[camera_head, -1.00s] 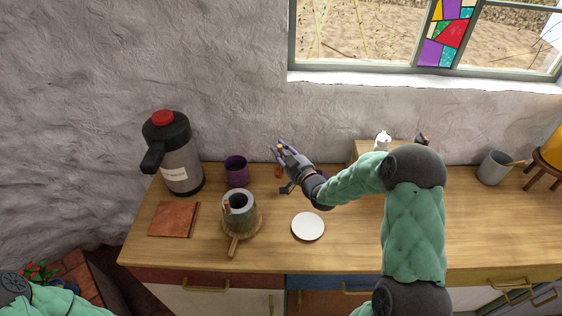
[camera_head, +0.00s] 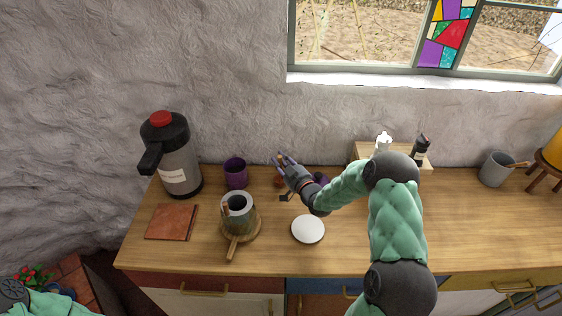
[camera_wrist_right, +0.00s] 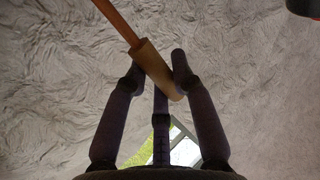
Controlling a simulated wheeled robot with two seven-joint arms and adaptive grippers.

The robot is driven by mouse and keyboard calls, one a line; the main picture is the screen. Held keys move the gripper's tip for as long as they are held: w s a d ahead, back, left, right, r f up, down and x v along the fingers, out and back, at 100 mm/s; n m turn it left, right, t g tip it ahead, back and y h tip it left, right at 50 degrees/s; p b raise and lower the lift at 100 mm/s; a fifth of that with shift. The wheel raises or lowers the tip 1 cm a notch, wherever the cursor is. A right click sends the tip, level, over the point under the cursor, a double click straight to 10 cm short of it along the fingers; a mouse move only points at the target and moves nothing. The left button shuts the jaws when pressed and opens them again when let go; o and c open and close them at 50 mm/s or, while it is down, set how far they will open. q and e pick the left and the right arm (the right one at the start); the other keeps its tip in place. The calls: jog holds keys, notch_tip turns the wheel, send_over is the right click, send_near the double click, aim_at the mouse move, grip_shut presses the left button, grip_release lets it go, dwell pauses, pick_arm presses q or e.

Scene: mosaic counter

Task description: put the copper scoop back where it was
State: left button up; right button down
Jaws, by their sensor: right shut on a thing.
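My right gripper (camera_head: 283,161) is shut on the tan handle of the copper scoop near the back of the counter, right of the purple cup (camera_head: 235,172). In the right wrist view the tan handle (camera_wrist_right: 156,68) sits tilted between the fingertips, and a copper-coloured shaft (camera_wrist_right: 115,22) runs out of the top of the picture. In the head view a small copper part (camera_head: 279,182) shows just below the fingers; I cannot tell whether it touches the counter. My left gripper is out of view; only part of my left arm shows at bottom left.
A flask (camera_head: 174,154) stands at left. A grey pot (camera_head: 238,209) stands on a round wooden board with a handle. A reddish square board (camera_head: 171,222) and a white saucer (camera_head: 308,229) lie on the counter (camera_head: 290,258). A grey mug (camera_head: 497,169) stands at right.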

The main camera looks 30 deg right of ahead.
jog(key=shift+f, duration=0.2)
jog(key=c, duration=1)
grip_release()
jog(key=shift+c, duration=0.2)
jog(key=shift+r, duration=0.15)
jog(key=shift+s+r, duration=0.1)
jog(key=shift+s, duration=0.1)
jog(key=s+p, duration=0.1)
jog(key=s, duration=1)
jog(key=shift+s+d, duration=0.2)
jog(key=shift+s, duration=0.15)
